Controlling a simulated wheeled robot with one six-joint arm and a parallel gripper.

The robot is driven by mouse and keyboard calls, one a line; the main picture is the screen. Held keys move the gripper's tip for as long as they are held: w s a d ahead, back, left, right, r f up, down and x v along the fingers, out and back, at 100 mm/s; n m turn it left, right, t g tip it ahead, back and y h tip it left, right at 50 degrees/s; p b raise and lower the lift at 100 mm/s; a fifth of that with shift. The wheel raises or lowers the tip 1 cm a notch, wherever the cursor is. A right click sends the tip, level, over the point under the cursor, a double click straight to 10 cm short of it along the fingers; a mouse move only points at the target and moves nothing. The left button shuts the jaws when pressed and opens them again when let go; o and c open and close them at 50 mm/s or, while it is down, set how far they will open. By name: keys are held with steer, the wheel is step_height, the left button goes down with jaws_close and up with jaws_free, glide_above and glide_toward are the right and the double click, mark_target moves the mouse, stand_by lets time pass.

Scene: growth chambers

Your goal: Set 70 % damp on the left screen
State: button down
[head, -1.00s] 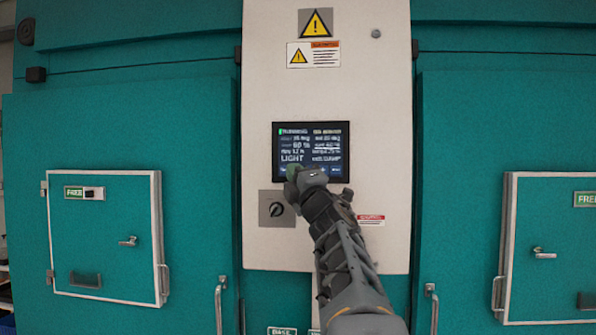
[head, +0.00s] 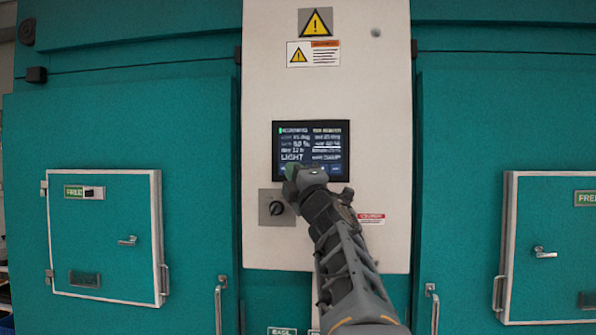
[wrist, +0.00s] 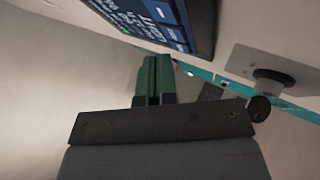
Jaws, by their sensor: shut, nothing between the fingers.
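The screen (head: 311,148) is a dark panel with white text in two columns, set in the pale middle panel; the word LIGHT stands at its lower left. Most other text is too small to read surely. It also shows tilted at the top of the wrist view (wrist: 160,18). My gripper (head: 291,172) is at the screen's lower left edge and hides part of the bottom row. In the wrist view its green fingers (wrist: 154,78) are together and empty, just off the screen's edge. I cannot tell whether they touch the screen.
A rotary knob (head: 276,208) on a grey plate sits just below the screen, and close to the fingers in the wrist view (wrist: 268,82). Warning labels (head: 315,22) are above. Teal doors with small hatches (head: 104,238) and handles stand on both sides.

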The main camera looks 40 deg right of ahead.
steer(key=shift+s+a+b, duration=0.8)
steer(key=shift+s+a, duration=0.95)
steer(key=shift+s, duration=0.05)
stand_by(2.3)
steer(key=w+a+f+m+g+h, duration=0.1)
steer(key=a+f+m+g, duration=0.35)
steer(key=f, duration=0.75)
steer(key=w+a+f+m+g+h, duration=0.1)
steer(key=f+m+g, duration=0.5)
steer(key=f+m, duration=0.5)
steer(key=s+a+f+m+g+y, duration=0.1)
steer(key=s+a+f+g+y, duration=0.2)
steer(key=f, duration=0.9)
steer(key=s+a+f+m+g+y, duration=0.1)
steer(key=s+a+f+g+y, duration=0.1)
steer(key=s+a+f+g, duration=0.4)
steer(key=s+a+f, duration=0.4)
steer(key=f, duration=0.3)
steer(key=shift+y, duration=0.4)
steer(key=shift+a, duration=0.15)
